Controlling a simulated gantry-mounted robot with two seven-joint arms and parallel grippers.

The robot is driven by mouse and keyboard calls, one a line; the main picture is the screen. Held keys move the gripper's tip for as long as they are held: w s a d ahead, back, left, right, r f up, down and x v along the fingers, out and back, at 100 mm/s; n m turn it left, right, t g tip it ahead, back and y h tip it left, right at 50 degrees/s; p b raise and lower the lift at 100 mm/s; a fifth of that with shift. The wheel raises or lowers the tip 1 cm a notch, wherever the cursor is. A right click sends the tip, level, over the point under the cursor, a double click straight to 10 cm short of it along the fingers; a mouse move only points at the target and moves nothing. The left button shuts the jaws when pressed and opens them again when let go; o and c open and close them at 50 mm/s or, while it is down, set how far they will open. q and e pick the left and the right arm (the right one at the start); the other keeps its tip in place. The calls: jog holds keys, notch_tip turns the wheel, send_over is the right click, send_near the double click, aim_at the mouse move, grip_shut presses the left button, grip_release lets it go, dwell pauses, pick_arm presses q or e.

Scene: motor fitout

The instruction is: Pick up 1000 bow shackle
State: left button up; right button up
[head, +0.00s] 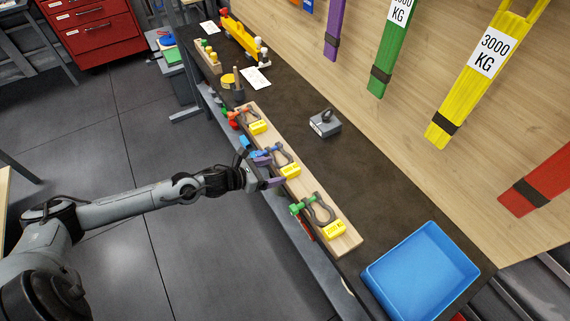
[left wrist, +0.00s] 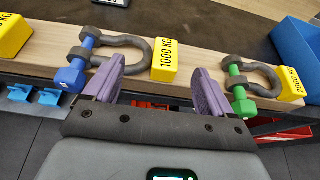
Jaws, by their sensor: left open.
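The 1000 bow shackle (head: 280,153) has a dark grey bow, a blue pin and a yellow tag (head: 290,171). It lies on a wooden board on the bench. In the left wrist view the shackle (left wrist: 136,42) is at upper left, its tag (left wrist: 165,60) reading 1000 KG. My left gripper (head: 270,171) is at the board's near edge beside the shackle. In the left wrist view my left gripper (left wrist: 158,66) is open and empty, its purple fingers spread below the tag. The left finger covers part of the shackle. My right gripper is not in view.
A blue tray (head: 420,275) stands at the right end. A grey block with a ring (head: 325,123) sits behind.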

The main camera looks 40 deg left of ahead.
aim_at(288, 167)
pick_arm(q)
jog(key=shift+x, duration=2.5)
grip_shut()
